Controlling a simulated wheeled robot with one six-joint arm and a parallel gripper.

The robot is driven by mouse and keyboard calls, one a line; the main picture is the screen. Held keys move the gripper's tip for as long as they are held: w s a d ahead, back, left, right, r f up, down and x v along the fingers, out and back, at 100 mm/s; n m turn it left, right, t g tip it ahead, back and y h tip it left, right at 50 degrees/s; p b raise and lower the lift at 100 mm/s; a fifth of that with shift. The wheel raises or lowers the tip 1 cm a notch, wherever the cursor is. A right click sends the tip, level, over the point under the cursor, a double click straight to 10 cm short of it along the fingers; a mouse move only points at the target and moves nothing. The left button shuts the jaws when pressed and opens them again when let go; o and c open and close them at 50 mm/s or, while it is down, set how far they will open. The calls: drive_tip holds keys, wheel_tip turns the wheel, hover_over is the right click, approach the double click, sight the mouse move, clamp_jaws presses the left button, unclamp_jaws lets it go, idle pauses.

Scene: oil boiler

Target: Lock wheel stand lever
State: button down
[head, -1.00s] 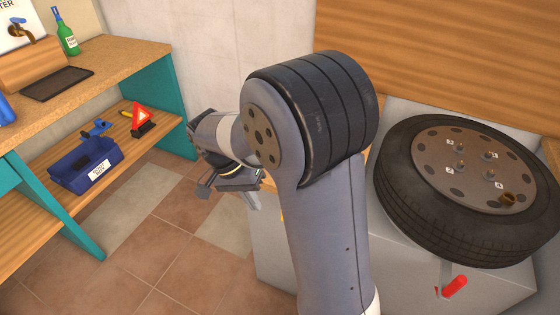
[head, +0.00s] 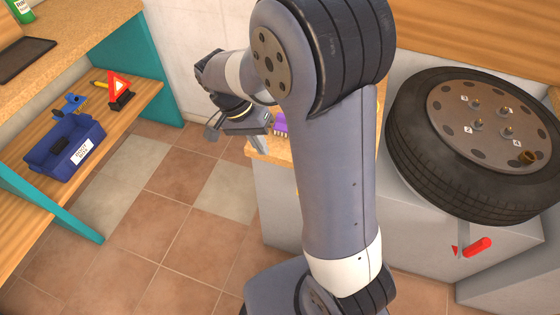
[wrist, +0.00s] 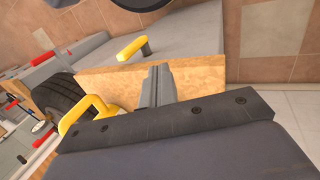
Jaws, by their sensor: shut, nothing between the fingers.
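The wheel stand (head: 420,235) is a grey box at the right of the head view, with a tire and its rim plate (head: 480,120) lying flat on top. A red lever handle (head: 477,247) sticks out from the front of the stand, with a small red mark at its left. My gripper (head: 259,144) is left of the stand, well apart from the lever. In the wrist view its grey fingers (wrist: 156,86) are together, with nothing between them. I cannot clearly make out the lever in the wrist view.
A teal-framed wooden shelf (head: 135,100) stands at the left with a blue bin (head: 65,150) and a warning triangle (head: 118,90). A purple object (head: 281,123) lies on a wooden top behind my arm. Yellow handles (wrist: 134,48) show in the wrist view. The tiled floor (head: 170,225) between is clear.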

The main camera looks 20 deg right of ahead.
drive_tip(key=shift+s+d+f+b, duration=0.1)
drive_tip(key=shift+s+d+f, duration=0.8)
drive_tip(key=shift+f, duration=0.55)
drive_tip(key=shift+s+d+f+b, duration=0.15)
drive_tip(key=shift+s+d+f, duration=0.4)
drive_tip(key=shift+d+f, duration=0.8)
drive_tip(key=shift+s+d+f+b, duration=0.1)
drive_tip(key=shift+s+d+f, duration=0.7)
drive_tip(key=shift+f, duration=0.8)
drive_tip(key=shift+d, duration=0.1)
drive_tip(key=shift+s+d+r+y, duration=0.1)
drive_tip(key=shift+y, duration=0.2)
